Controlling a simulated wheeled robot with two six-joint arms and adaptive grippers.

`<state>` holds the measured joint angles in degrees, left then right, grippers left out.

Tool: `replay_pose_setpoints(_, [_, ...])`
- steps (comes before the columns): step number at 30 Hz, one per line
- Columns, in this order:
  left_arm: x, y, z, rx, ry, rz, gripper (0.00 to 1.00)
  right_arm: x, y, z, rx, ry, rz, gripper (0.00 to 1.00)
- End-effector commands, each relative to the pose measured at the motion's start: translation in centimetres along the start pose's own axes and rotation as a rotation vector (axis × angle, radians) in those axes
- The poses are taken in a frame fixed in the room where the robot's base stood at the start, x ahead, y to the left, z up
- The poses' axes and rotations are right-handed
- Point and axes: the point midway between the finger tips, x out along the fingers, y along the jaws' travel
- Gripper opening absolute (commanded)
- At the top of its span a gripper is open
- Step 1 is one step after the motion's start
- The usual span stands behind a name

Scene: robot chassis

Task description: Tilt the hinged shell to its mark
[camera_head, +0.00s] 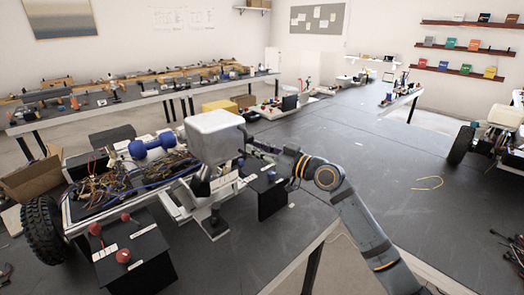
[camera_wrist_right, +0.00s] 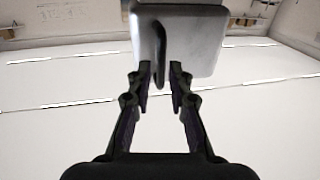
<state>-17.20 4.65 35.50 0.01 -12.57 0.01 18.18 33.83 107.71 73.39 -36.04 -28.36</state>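The hinged shell (camera_head: 212,130) is a pale grey, rounded cover raised above the right end of the robot chassis (camera_head: 185,185). Its hinge and mark cannot be made out. My right gripper (camera_head: 246,148) reaches in from the right, at the shell's right side. In the right wrist view, the shell (camera_wrist_right: 200,45) fills the top middle, with a dark narrow edge or tab (camera_wrist_right: 160,60) hanging down. The fingers of my right gripper (camera_wrist_right: 161,78) stand apart on either side of that tab's lower end; contact is not clear. My left gripper is out of view.
The chassis carries tangled wires (camera_head: 95,185) and a blue cylindrical part (camera_head: 152,146). A black box with red knobs (camera_head: 135,262) stands in front; another black box (camera_head: 268,195) stands below my right gripper. The dark tabletop (camera_head: 350,140) is largely clear to the right.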

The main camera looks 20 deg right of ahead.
Motion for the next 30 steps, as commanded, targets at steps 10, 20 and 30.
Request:
replay_pose_setpoints(10, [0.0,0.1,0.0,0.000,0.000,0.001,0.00,-3.1,-0.1,0.0,0.000,-0.001,-0.002,0.20])
replay_pose_setpoints(20, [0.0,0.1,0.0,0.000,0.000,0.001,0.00,-3.1,-0.1,-0.1,0.000,0.001,-0.001,0.20])
replay_pose_setpoints(30, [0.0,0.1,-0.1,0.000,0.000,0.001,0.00,-3.6,-4.2,7.4,0.006,-0.173,-0.037,0.20])
